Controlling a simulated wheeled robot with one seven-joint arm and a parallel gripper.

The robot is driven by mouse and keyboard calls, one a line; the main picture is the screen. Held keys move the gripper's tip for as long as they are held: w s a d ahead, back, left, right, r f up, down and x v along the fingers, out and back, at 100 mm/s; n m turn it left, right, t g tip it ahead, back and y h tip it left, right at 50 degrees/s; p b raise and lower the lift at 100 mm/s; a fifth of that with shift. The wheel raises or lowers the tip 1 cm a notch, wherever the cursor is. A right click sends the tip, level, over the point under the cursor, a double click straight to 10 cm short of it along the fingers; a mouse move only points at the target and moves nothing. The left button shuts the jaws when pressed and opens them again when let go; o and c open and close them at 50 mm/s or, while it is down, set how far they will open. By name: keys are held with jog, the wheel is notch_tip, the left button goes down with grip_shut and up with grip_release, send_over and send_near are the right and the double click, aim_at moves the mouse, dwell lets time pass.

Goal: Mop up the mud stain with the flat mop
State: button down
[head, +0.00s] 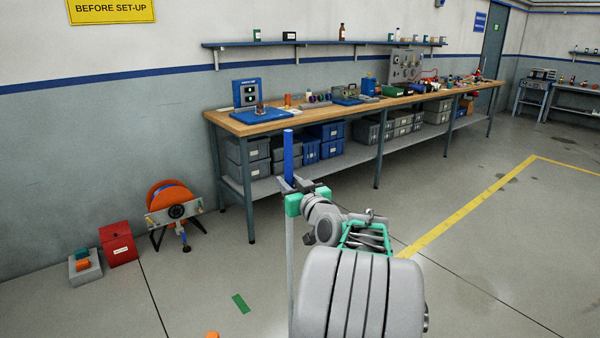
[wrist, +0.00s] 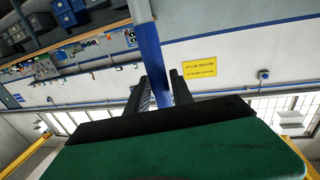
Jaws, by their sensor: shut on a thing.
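The flat mop's upright pole (head: 290,255) shows in the head view, with a blue grip (head: 288,155) at its top. My gripper (head: 297,196) is shut on the upper part of the pole; in the wrist view my fingers (wrist: 159,88) sit on both sides of the blue grip (wrist: 149,50). The mop's head is out of view below the picture. Dark patches (head: 507,178) lie on the floor near the yellow line; I cannot tell whether one is the mud stain.
A long workbench (head: 268,127) with bins beneath stands along the wall. An orange reel (head: 170,199), a red box (head: 118,243) and a grey tray (head: 92,273) are at left. A green strip (head: 241,303) lies on the floor. The right floor is mostly clear beside a yellow line (head: 465,213).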

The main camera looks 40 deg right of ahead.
jog(key=a+f+n+y, duration=0.1)
jog(key=a+f, duration=0.4)
jog(key=a, duration=0.7)
jog(key=s+a+f+n+y, duration=0.1)
jog(key=a+f, duration=0.4)
jog(key=a, duration=0.8)
jog(key=a+f+n+t+y, duration=0.1)
jog(key=a+f+y, duration=0.2)
jog(key=a, duration=0.9)
notch_tip(320, 180, down, 3)
jog(key=shift+s+a+r+n+y, duration=0.15)
jog(key=shift+s+a+n+y, duration=0.15)
jog(key=shift+s, duration=0.05)
